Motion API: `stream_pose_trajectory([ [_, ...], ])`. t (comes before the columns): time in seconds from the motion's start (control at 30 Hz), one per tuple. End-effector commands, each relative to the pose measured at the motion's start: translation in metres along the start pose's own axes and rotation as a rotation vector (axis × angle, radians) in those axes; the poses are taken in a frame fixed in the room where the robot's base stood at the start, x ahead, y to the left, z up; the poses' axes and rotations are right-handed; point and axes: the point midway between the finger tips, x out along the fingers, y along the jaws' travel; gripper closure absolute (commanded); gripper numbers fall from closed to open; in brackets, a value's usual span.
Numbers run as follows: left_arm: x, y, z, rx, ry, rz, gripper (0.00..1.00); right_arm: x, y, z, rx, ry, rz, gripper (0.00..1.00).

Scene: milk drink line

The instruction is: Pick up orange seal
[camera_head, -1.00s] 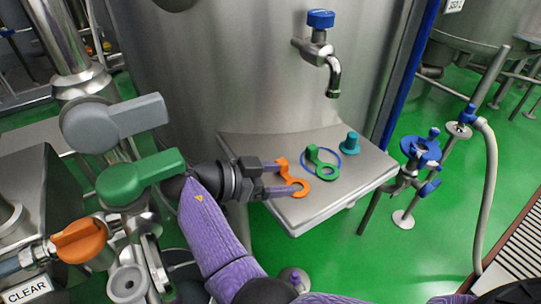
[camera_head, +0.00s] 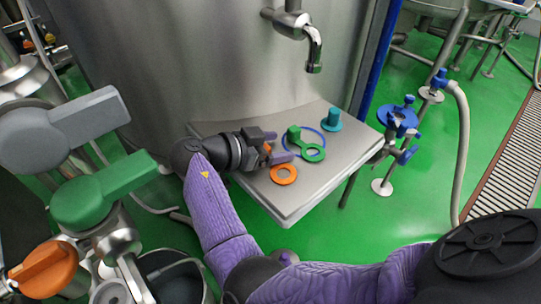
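The orange seal (camera_head: 284,174) is a flat ring with an upright tab, on the steel shelf (camera_head: 310,190). My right gripper (camera_head: 276,147) reaches in from the left, low over the shelf. Its two purple fingertips are apart, one on each side of the tab, part of which shows orange between them. The fingers hide the rest of the tab, and contact is not clear. The ring lies just in front of the near finger. My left gripper is not in view.
A green seal (camera_head: 313,154) lies just right of the gripper, over a blue ring (camera_head: 322,132). A teal piece (camera_head: 332,119) stands behind them. A steel spout (camera_head: 314,50) hangs above. Green and grey valve handles (camera_head: 104,190) are at left. The shelf's front right is clear.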

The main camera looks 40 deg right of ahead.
Motion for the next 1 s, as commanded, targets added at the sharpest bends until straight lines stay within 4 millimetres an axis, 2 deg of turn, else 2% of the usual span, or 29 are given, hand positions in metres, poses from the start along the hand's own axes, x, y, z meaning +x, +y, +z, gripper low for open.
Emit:
stream_pose_trajectory([
  [0.03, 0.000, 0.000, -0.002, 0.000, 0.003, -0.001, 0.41, 0.000, 0.000, 0.000, 0.000, 0.000, 0.000, 0.32],
  [0.3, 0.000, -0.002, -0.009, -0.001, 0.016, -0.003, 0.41, 0.000, 0.000, 0.000, 0.000, 0.000, 0.000, 0.89],
  [0.37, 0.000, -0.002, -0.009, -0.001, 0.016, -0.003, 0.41, 0.000, 0.000, 0.000, -0.001, 0.000, 0.000, 1.00],
  [0.77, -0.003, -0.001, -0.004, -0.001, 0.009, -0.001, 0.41, -0.002, 0.000, -0.005, 0.001, 0.000, 0.000, 1.00],
  [0.87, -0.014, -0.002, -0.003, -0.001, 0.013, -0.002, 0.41, -0.008, 0.000, -0.020, 0.003, 0.000, -0.001, 1.00],
  [1.0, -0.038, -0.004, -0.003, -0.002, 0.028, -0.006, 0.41, -0.021, 0.000, -0.056, 0.006, 0.000, -0.002, 1.00],
])
